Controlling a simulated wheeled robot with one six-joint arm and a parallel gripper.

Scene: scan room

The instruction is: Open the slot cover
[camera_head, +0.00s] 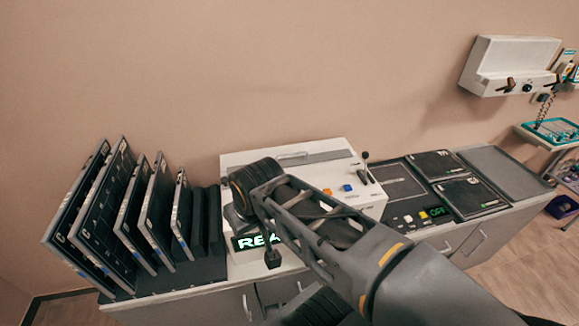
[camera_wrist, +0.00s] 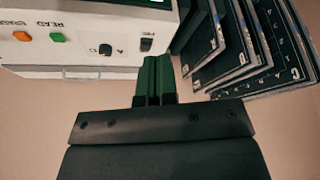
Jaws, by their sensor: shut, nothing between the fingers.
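The white reader machine (camera_head: 345,197) stands on the counter against the wall. A long grey strip (camera_head: 325,157) with a small handle (camera_head: 292,155) runs along its top at the back; I cannot tell for sure whether this is the slot cover. A dark lever (camera_head: 365,165) stands up at the machine's right end. My gripper (camera_head: 272,260) hangs in front of the machine's lit green display, partly hiding it. In the wrist view, my gripper (camera_wrist: 153,78) is shut and empty, its fingers tinted green, beside the machine's face with orange (camera_wrist: 22,36) and green (camera_wrist: 57,38) buttons.
Several dark cassettes (camera_head: 130,215) stand in a rack left of the machine. Flat cassettes (camera_head: 470,195) lie on a panel to the right, followed by a bare grey top (camera_head: 505,172). A white wall unit (camera_head: 510,65) hangs at far right. My arm covers the machine's middle.

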